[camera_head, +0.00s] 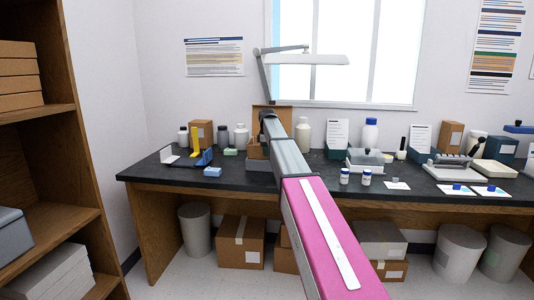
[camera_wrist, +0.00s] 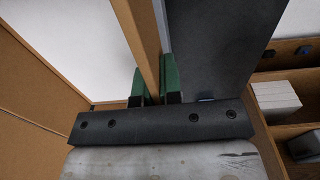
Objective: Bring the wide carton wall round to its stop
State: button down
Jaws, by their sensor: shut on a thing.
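In the wrist view, my gripper (camera_wrist: 154,80) has its green fingers on either side of a thin brown carton wall (camera_wrist: 142,40), shut on it near its edge. A white surface lies to the left of this wall, with more brown cardboard (camera_wrist: 28,85) at the far left. In the head view, a brown carton (camera_head: 257,151) stands on the dark bench behind my arm, with a brown panel (camera_head: 284,116) upright above it. My arm hides much of the carton and my fingertips there. I cannot tell the wall's exact angle or see its stop.
The dark bench (camera_head: 240,185) holds a blue and yellow device (camera_head: 197,150) to the left and white bottles (camera_head: 303,134) behind. Two small vials (camera_head: 355,178) stand right of my arm. In the wrist view, a wooden shelf (camera_wrist: 262,77) with white boxes (camera_wrist: 276,97) is at the right.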

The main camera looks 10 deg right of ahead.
dwell(0.4)
jog(key=c, duration=1.3)
grip_release()
jog(key=shift+r, duration=0.1)
notch_tip(320, 180, up, 11)
jog(key=shift+f, duration=0.2)
jog(key=shift+s, duration=0.1)
